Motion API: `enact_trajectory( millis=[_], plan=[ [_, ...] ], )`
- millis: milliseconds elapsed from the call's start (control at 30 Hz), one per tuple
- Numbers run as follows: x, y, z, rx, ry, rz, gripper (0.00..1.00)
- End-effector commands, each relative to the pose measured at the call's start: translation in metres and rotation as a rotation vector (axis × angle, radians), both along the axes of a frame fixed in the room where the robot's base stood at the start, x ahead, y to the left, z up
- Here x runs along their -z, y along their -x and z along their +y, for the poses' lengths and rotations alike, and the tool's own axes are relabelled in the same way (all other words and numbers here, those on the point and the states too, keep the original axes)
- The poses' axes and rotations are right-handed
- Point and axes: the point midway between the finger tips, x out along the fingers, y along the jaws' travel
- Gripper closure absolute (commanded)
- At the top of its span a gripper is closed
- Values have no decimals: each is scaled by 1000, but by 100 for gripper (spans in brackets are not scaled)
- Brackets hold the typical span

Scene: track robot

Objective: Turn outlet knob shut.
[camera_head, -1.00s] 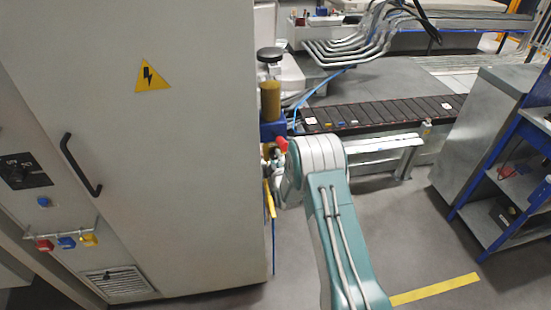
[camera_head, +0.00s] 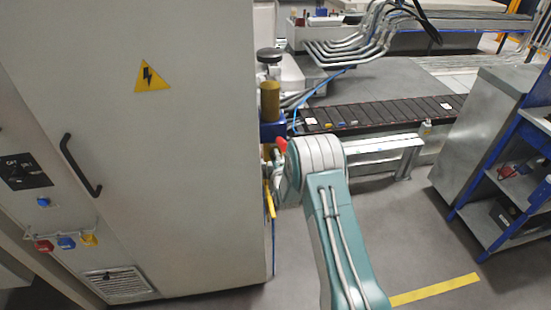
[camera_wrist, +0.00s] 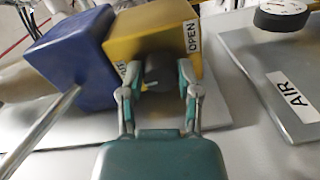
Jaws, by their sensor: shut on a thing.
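The outlet knob (camera_wrist: 159,70) is a dark grey knob on the front of a yellow box (camera_wrist: 150,35) in the wrist view. My gripper (camera_wrist: 160,80) has its fingers on both sides of the knob and is shut on it. An "OPEN" label (camera_wrist: 192,36) is on the box to the right of the knob. Another label, partly hidden by the left finger, is to its left. In the head view my arm covers the gripper and most of the knob area.
A blue box (camera_wrist: 72,55) adjoins the yellow box on the left, with a metal rod (camera_wrist: 45,130) in front. An "AIR" plate (camera_wrist: 275,85) and a round black-rimmed part (camera_wrist: 282,13) are at right. A large grey cabinet (camera_head: 170,200) stands left of my arm.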

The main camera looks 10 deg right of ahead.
Motion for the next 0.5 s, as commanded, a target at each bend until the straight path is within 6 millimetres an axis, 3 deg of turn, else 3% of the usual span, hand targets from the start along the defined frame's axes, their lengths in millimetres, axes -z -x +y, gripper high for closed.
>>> enact_trajectory(
  millis=[33,67,100,133,500],
  plan=[
    [2,0,4,-9,2,5,100],
    [2,0,4,-9,2,5,47],
    [2,0,4,-9,2,5,29],
    [2,0,4,-8,2,5,21],
    [0,1,1,-3,0,1,21]
  ],
)
